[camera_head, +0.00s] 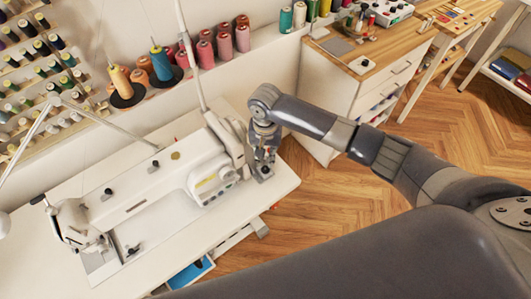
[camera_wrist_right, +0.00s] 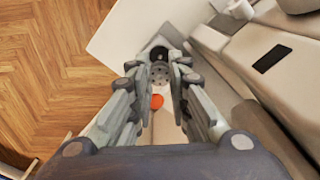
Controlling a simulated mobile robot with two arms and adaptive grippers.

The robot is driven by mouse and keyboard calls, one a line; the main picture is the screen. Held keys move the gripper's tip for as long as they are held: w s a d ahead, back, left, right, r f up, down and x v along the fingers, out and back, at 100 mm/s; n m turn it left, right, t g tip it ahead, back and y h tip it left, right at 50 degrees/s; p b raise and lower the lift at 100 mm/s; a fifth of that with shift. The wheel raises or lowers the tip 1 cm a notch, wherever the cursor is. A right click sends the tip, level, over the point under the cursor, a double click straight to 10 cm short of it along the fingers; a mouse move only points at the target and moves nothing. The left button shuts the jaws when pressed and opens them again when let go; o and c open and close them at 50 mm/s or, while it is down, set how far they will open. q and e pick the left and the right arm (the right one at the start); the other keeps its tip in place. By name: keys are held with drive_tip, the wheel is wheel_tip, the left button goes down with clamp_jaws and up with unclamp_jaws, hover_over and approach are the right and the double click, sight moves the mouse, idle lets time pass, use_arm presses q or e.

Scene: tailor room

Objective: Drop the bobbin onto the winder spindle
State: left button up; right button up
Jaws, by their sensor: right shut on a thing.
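My right gripper (camera_head: 263,158) points down beside the right end of the white sewing machine (camera_head: 140,195). In the right wrist view my right gripper (camera_wrist_right: 156,68) is shut on the bobbin (camera_wrist_right: 160,74), a grey disc with small holes held between the fingertips. A dark round part (camera_wrist_right: 158,51) shows just beyond the bobbin; I cannot tell whether it is part of the winder. A small orange round piece (camera_wrist_right: 157,101) lies below the bobbin in the picture. The winder spindle cannot be made out. My left gripper is not in view.
The machine stands on a white table (camera_head: 281,181), whose right edge is close to my gripper. Thread cones (camera_head: 162,66) stand behind it. A wood-topped cabinet (camera_head: 385,65) is at the back right, with open wooden floor (camera_head: 325,205) in front.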

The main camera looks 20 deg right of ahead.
sight(265, 167)
drive_tip(key=shift+f+b, duration=0.6)
drive_tip(key=shift+b, duration=0.1)
drive_tip(key=shift+f+b, duration=0.4)
drive_tip(key=shift+b, duration=0.15)
drive_tip(key=shift+f, duration=0.55)
drive_tip(key=shift+f+p, duration=0.3)
drive_tip(key=shift+f, duration=0.2)
idle(0.4)
drive_tip(key=o, duration=0.7)
drive_tip(key=shift+o, duration=0.2)
